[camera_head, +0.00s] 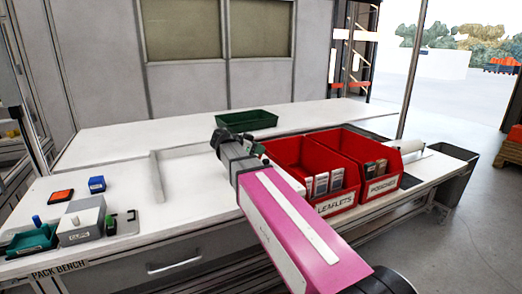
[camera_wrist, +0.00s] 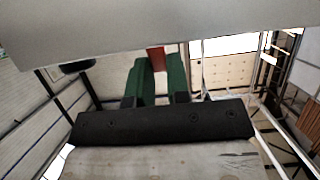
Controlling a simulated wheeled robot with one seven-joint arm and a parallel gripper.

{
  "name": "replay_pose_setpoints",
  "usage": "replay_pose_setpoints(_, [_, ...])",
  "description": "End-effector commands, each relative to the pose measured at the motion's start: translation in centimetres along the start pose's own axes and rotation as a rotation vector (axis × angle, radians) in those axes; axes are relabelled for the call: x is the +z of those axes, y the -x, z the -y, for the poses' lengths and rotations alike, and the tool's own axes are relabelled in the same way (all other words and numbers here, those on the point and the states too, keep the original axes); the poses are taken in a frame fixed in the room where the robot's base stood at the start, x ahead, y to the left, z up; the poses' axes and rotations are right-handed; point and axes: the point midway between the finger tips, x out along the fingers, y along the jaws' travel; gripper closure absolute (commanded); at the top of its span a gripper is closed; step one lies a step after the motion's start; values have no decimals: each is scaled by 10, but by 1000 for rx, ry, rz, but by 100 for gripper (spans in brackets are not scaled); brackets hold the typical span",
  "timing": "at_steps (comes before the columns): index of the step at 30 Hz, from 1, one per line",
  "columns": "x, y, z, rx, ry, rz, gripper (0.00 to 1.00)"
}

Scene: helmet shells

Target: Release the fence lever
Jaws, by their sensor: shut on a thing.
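My gripper (camera_head: 258,149) is beyond the end of my pink arm, over the back of the bench near the left red bin. In the wrist view, its two green fingers (camera_wrist: 158,82) stand close on either side of a narrow red piece. This red piece (camera_wrist: 156,60) looks like the fence lever; only a short part shows between the fingers. The gripper is shut on it. In the head view my arm and wrist hide the lever. A low raised strip (camera_head: 157,177), possibly the fence, runs across the bench to the left of my wrist.
Red bins marked LEAFLETS (camera_head: 337,203) and POUCHES (camera_head: 382,187) stand close right of my arm. A green tray (camera_head: 246,119) is behind. A grey box (camera_head: 82,220), blue block (camera_head: 97,184) and orange-black pad (camera_head: 61,196) lie left. The bench's left middle is clear.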

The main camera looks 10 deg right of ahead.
Motion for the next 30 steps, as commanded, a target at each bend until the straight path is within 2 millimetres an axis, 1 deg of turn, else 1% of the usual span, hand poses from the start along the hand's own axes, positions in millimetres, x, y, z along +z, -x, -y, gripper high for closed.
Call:
replay_pose_setpoints(3, [2, 3, 0, -1, 1, -49, 100])
replay_pose_setpoints(9, [3, 5, 0, 0, 1, -93, 100])
replay_pose_setpoints(23, [3, 6, 0, 1, 0, -105, 100])
replay_pose_setpoints(24, [3, 6, 0, 1, 0, -104, 77])
replay_pose_setpoints(26, [3, 6, 0, 1, 0, -104, 57])
replay_pose_setpoints(30, [3, 6, 0, 1, 0, -104, 57])
